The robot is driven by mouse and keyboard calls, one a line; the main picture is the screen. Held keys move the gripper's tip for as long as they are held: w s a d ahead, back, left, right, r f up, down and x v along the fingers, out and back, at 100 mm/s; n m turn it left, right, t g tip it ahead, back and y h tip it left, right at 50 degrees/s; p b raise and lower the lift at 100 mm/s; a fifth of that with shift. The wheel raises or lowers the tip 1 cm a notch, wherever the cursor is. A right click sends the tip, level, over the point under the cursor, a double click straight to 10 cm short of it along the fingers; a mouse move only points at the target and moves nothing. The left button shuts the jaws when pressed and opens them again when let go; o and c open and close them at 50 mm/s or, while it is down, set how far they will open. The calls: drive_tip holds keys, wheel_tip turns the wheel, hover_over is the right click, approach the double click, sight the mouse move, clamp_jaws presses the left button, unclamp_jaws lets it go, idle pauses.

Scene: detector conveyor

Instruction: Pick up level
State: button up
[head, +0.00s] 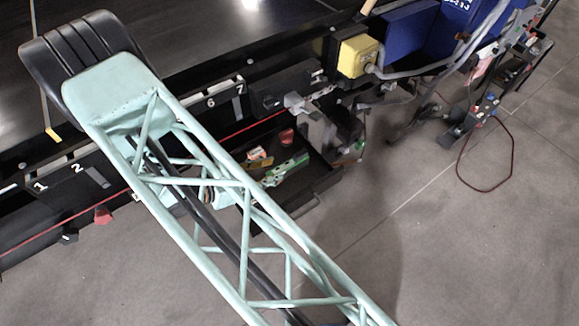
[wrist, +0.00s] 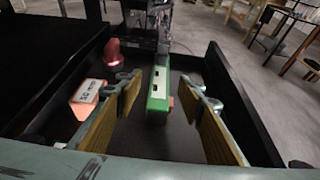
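The green level (head: 286,171) lies in a black tray in the head view. In the wrist view the green level (wrist: 158,92) is seen nearly end-on, with two dark marks on its pale near end. My gripper (wrist: 161,103) is open, with yellow-brown ribbed pads on both sides. The level lies ahead in the gap between the pads, with clear space on both sides. I cannot tell how far ahead of the fingertips it is. In the head view my arm's green lattice hides most of the gripper.
The black tray (wrist: 232,95) has raised walls close outside the fingers. A white and orange box (wrist: 88,98) lies left of the left fingers, and a red dome-shaped thing (wrist: 113,53) sits further back. A conveyor frame (head: 205,90) runs behind the tray.

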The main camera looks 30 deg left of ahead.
sight(291, 163)
drive_tip(key=shift+x, duration=1.85)
drive_tip(key=shift+p+x, duration=0.45)
drive_tip(key=shift+x, duration=2.15)
drive_tip(key=shift+r, duration=0.1)
drive_tip(key=c, duration=1.1)
